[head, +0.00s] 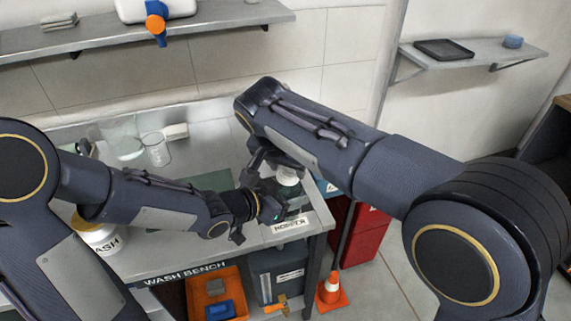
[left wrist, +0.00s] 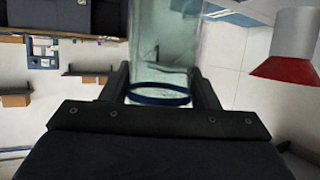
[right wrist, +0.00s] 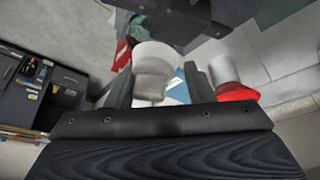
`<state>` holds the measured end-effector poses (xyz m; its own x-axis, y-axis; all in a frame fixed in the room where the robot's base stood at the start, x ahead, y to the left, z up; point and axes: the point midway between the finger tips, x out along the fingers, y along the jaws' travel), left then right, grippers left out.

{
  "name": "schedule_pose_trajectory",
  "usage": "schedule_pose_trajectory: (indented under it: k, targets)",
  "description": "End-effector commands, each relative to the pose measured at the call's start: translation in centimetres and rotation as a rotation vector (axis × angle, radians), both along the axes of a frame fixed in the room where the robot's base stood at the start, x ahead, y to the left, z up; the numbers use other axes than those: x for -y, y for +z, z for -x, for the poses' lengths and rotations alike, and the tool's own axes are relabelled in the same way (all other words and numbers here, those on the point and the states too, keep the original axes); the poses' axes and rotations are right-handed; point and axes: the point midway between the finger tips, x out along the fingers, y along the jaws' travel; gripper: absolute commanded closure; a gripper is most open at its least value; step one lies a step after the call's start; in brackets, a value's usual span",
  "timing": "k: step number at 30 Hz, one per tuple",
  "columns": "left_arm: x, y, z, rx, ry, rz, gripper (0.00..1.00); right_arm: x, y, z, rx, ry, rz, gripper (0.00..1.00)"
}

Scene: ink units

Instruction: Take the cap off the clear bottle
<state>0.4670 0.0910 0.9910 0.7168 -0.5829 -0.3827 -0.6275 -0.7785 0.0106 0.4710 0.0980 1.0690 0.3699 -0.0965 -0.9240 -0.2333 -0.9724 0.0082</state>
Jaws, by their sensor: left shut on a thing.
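The clear bottle (left wrist: 168,45) with a dark blue ring fills the space between the fingers of my left gripper (left wrist: 165,92) in the left wrist view. That gripper is shut on it. In the head view my left gripper (head: 268,208) is over the bench's right end. My right gripper (right wrist: 158,88) has its fingers apart, on either side of a white, round-topped piece (right wrist: 158,62) with a narrower lower part. I cannot tell whether this is the cap or whether the fingers touch it. In the head view my right gripper (head: 268,165) is just above the left one.
A white thing with a red end (right wrist: 235,85) is beside my right gripper. A clear beaker (head: 156,150) stands at the back of the bench, and a white jar (head: 100,236) at the left. An orange tray (head: 215,290) and a cone (head: 331,293) are below.

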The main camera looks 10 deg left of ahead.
Motion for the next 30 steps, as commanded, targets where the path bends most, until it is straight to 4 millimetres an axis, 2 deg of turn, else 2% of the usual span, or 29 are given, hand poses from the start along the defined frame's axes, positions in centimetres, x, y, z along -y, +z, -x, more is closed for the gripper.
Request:
schedule_pose_trajectory:
  k: [1, 6, 7, 22, 30]
  targets:
    - [0.17, 0.15, 0.03, 0.005, -0.006, 0.000, 0.92, -0.17, 0.07, 0.03, 0.002, 0.003, -0.004, 0.62]
    - [0.29, 0.17, 0.09, 0.006, -0.009, 0.000, 0.92, -0.29, 0.11, 0.06, 0.003, 0.005, -0.007, 0.84]
    - [0.32, 0.17, 0.10, 0.007, -0.010, 0.000, 0.92, -0.31, 0.11, 0.06, 0.003, 0.006, -0.008, 0.86]
    - [0.56, 0.22, 0.23, 0.009, -0.018, -0.001, 0.92, -0.18, 0.13, -0.02, 0.003, 0.003, -0.005, 0.86]
    - [0.59, 0.11, 0.30, 0.007, -0.020, -0.003, 0.92, -0.29, 0.98, -0.04, 0.005, 0.005, -0.008, 0.86]
